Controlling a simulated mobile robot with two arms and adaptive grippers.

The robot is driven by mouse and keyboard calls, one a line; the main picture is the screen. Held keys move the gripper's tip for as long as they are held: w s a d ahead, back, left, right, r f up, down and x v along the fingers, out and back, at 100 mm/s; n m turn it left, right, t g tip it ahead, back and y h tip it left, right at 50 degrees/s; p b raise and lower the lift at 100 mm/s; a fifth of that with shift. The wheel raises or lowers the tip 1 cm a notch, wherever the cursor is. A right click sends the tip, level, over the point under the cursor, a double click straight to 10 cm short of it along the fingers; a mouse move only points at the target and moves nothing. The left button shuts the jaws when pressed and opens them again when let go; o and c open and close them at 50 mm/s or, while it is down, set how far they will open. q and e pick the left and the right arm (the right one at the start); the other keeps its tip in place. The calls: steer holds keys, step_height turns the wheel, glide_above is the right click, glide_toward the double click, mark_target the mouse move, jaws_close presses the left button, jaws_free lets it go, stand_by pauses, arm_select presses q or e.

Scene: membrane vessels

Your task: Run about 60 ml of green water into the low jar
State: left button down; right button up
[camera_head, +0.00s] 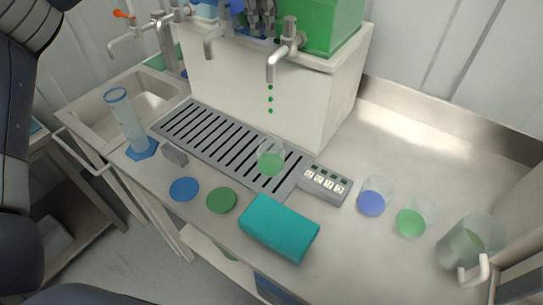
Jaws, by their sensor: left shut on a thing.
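A low clear jar (271,159) stands on the slotted drip tray (198,131) with green water in its lower part. The green tank's tap (285,45) is above it, and separate green drops (270,99) fall from its spout towards the jar. The green tank (331,24) sits on the white stand at the back. My left gripper (262,30) is beside this tap at the top edge, shut on what looks like its handle; the grip itself is partly hidden. My right gripper is not in view.
A measuring cylinder (125,120), blue disc (184,189), green disc (222,200), teal block (279,228) and small button panel (325,184) are around the tray. At right stand a blue-water glass (372,201), a green-water glass (410,222) and a handled jug (466,245).

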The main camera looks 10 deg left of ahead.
arm_select(q)
steer(key=shift+w+a+r, duration=0.1)
steer(key=shift+a, duration=0.1)
stand_by(0.3)
steer(key=m, duration=0.2)
steer(key=w+m+h+p, duration=0.1)
steer(key=m, duration=0.1)
steer(key=w+m+h+p, duration=0.1)
steer(key=m, duration=0.1)
steer(key=shift+w+d+r, duration=0.1)
steer(key=shift+w+d, duration=0.05)
steer(key=shift+d, duration=0.05)
